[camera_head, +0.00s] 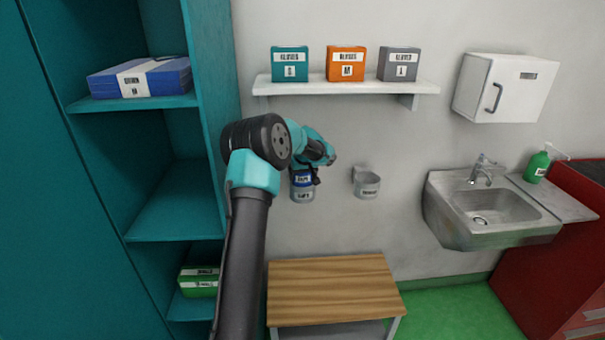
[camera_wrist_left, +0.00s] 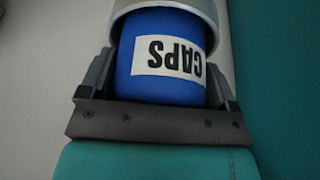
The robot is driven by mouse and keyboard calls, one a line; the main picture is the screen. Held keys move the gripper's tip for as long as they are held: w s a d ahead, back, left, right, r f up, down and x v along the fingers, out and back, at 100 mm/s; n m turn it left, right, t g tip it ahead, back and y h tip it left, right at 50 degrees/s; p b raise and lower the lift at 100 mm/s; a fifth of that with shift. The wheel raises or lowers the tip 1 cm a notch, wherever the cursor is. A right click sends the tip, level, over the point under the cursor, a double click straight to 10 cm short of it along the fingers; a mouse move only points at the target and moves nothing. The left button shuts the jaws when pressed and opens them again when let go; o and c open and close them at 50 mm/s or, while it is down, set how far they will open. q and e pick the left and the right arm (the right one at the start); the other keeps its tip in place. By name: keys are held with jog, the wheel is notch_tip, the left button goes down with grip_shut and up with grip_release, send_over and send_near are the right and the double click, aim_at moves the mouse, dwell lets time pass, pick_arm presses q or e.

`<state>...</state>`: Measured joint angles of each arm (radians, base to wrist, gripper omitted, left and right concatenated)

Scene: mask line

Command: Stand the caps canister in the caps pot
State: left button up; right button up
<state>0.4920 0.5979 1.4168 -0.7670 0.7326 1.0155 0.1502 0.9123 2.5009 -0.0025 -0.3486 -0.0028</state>
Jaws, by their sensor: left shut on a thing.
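The blue caps canister (camera_head: 302,181) has a white label reading CAPS in the left wrist view (camera_wrist_left: 170,65). My left gripper (camera_head: 314,174) is shut on it, with one finger on each side in the left wrist view (camera_wrist_left: 162,85). The grey metal caps pot (camera_head: 303,194) is on the wall under the canister. In the left wrist view the pot's rim (camera_wrist_left: 165,8) surrounds the canister's far end, so that end appears inside the pot. How deep it sits is hidden. My right gripper is not in view.
A second grey wall pot (camera_head: 367,187) hangs to the right. A shelf (camera_head: 345,86) with several glove boxes is above. A wooden-topped bench (camera_head: 335,290) stands below, a teal cabinet (camera_head: 215,100) at left, a sink (camera_head: 490,205) at right.

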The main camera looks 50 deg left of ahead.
pick_arm(q)
jog(key=o, duration=0.8)
jog(key=shift+f, duration=0.1)
jog(key=shift+o, duration=0.2)
jog(key=v, duration=0.8)
